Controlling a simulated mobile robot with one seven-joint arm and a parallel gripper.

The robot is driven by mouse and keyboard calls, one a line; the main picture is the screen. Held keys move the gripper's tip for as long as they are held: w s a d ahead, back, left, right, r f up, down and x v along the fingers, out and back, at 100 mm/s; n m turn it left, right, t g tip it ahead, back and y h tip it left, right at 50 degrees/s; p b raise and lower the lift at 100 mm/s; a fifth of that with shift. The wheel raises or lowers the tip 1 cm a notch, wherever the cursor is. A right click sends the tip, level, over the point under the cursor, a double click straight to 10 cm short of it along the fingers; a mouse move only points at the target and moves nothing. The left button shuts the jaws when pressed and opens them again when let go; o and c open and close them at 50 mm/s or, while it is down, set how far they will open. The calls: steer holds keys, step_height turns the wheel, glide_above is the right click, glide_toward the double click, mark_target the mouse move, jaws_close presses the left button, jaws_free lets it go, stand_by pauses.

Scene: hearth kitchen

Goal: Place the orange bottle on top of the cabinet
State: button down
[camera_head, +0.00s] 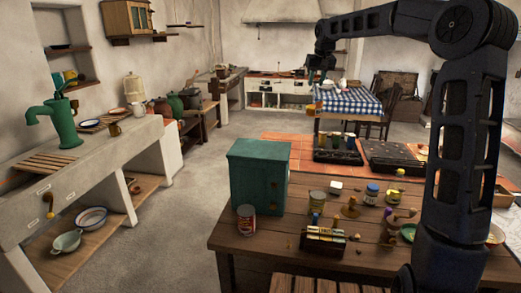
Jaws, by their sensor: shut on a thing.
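The green cabinet (257,185) stands at the left end of the dark wooden table, with a bare flat top. My arm rises at the right and reaches left across the top of the picture. My gripper (317,82) hangs down from it, above and to the right of the cabinet and apart from it. It is shut on a small orange thing (313,107), which looks like the orange bottle. The fingers are small and dark here, so the exact hold is unclear.
The wooden table (290,262) holds a can (246,223) in front of the cabinet, a small crate (324,240) and several jars. A blue-checked table (350,102) stands behind. A wooden wall cabinet (127,18) hangs at upper left. My arm covers the table's right part.

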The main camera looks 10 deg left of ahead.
steer(key=s+a+r+n+g+y, duration=0.1)
steer(key=s+a+r+n, duration=0.25)
steer(key=s+a, duration=0.45)
steer(key=s+a+r+n+y, duration=0.15)
steer(key=s+a+r, duration=0.4)
steer(key=a, duration=0.55)
step_height(320, 180, down, 20)
steer(key=shift+s+n+h, duration=0.25)
steer(key=shift+n+h, duration=0.05)
steer(key=shift+h, duration=0.05)
steer(key=c, duration=1)
jaws_free()
steer(key=shift+d+f, duration=0.1)
steer(key=v, duration=1.2)
steer(key=shift+w, duration=0.15)
